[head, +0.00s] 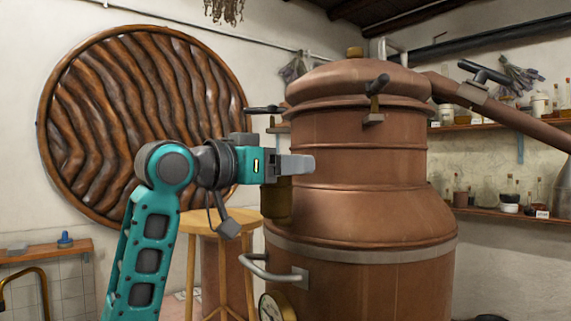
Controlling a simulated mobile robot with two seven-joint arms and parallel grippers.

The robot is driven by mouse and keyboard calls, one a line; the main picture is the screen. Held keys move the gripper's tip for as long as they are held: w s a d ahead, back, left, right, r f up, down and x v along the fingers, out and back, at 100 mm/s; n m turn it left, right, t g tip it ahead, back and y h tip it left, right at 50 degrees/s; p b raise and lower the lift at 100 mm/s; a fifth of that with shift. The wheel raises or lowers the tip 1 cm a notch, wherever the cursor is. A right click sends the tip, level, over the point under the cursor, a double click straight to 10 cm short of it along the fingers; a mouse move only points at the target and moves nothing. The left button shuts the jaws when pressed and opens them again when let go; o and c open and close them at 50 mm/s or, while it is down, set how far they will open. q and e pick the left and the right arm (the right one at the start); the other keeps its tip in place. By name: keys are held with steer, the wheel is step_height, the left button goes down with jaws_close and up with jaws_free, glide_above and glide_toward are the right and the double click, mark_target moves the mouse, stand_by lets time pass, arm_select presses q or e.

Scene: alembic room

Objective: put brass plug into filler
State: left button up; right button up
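My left gripper (297,165) is in front of the left side of the copper still (365,160), its grey fingers pointing right. They are seen from the side, so I cannot tell whether they are open or shut. A dark brass cylinder (277,204) shows just below the gripper, against the still's left side; I cannot tell whether it is held or fixed there. A small brass piece (355,52) sits on top of the still's dome; whether it is the filler or the plug is unclear. My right gripper is not in view.
A round wooden stool (222,221) stands left of the still. The still has protruding handles (378,84), a side bar (270,270) and a gauge (272,307). A copper pipe (505,113) runs off right. Shelves with bottles (510,198) line the right wall.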

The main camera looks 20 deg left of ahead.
arm_select(q)
steer(key=o, duration=0.5)
steer(key=b+v, duration=0.2)
steer(key=v, duration=1.1)
